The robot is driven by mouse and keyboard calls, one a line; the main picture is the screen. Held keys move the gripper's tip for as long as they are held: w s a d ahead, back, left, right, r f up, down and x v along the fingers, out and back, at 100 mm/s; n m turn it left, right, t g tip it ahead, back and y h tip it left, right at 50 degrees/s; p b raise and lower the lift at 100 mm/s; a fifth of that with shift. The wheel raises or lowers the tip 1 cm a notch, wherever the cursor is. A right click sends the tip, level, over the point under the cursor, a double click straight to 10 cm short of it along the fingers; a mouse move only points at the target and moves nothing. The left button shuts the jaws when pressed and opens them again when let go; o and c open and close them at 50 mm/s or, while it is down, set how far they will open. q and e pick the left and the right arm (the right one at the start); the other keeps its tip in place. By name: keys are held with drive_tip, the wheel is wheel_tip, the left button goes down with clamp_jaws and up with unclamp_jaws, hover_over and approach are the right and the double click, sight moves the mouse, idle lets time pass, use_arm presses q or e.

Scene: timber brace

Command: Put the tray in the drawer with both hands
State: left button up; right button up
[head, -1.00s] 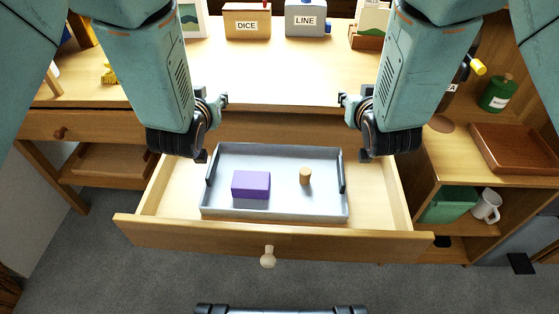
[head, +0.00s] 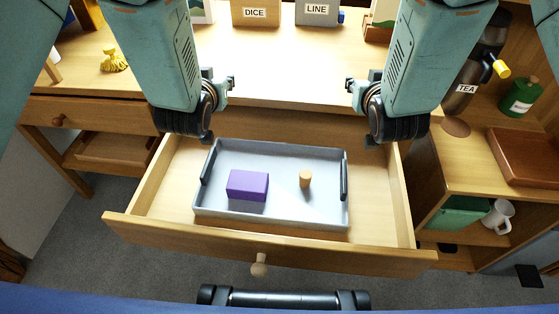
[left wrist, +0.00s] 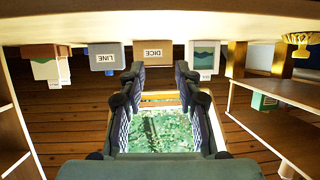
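The grey-blue tray (head: 290,160) lies inside the pulled-out wooden drawer (head: 180,193), with dark handles at its left and right ends. A purple block (head: 248,185) and a small tan cylinder (head: 305,179) rest in it. My left gripper (head: 218,111) is open and empty beyond the tray's far left corner, apart from the handle. Its spread fingers show in the left wrist view (left wrist: 160,95). My right gripper (head: 362,113) is also open and empty, beyond the far right corner and clear of the handle.
The desk top (head: 290,70) behind holds a DICE box (head: 255,12) and a LINE box (head: 317,12). At right, a shelf unit carries a brown tray (head: 525,155), a green canister (head: 521,96) and a white mug (head: 498,216). The drawer front (head: 300,253) has a round knob.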

use_arm(q)
drive_tip(key=w, duration=0.4)
drive_tip(key=w+r, duration=0.1)
drive_tip(key=w, duration=0.7)
drive_tip(key=shift+w+r, duration=0.25)
drive_tip(key=shift+r, duration=0.15)
drive_tip(key=shift+w, duration=0.9)
drive_tip(key=shift+s+r, duration=0.1)
drive_tip(key=shift+s, duration=0.05)
